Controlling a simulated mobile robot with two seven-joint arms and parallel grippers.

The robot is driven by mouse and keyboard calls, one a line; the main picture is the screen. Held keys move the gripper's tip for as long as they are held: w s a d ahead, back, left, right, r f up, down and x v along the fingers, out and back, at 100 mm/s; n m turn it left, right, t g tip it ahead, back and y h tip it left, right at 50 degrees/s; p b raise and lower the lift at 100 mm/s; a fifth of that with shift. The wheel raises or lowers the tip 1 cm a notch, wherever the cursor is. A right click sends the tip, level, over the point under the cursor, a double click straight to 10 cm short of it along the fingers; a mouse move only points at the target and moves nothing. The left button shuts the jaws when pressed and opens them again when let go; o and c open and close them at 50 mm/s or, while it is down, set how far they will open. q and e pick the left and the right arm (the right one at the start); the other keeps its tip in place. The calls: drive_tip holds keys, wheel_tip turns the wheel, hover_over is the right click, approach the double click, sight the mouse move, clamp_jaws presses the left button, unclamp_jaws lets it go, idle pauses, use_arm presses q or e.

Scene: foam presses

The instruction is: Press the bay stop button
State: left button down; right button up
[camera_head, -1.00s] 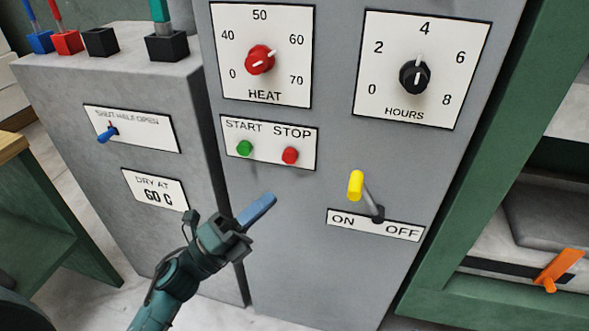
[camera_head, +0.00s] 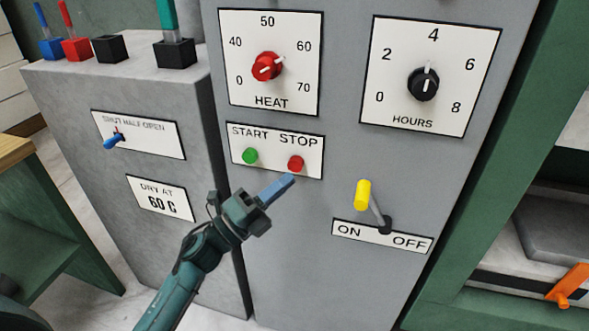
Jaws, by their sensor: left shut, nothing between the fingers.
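The red stop button (camera_head: 296,163) sits under the word STOP on a white plate (camera_head: 270,171) on the grey cabinet front. The green start button (camera_head: 250,156) is to its left on the same plate. My left gripper (camera_head: 285,181) is shut and empty, its blue fingertips pointing up and right. The tips appear just below the red button in the picture. I cannot tell whether they touch the cabinet, but the button's face is uncovered. My right gripper is not in view.
A yellow-handled lever (camera_head: 363,195) stands right of the fingertips above an ON/OFF plate (camera_head: 350,231). The red heat knob (camera_head: 266,67) and black hours knob (camera_head: 422,84) are above. A lower grey cabinet (camera_head: 85,190) with a blue lever (camera_head: 114,141) is at left.

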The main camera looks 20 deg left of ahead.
use_arm(q)
drive_tip(key=shift+w, duration=0.7)
idle(0.6)
idle(0.9)
drive_tip(key=shift+w, duration=0.15)
drive_tip(key=shift+w+b, duration=0.25)
drive_tip(key=shift+b, duration=0.05)
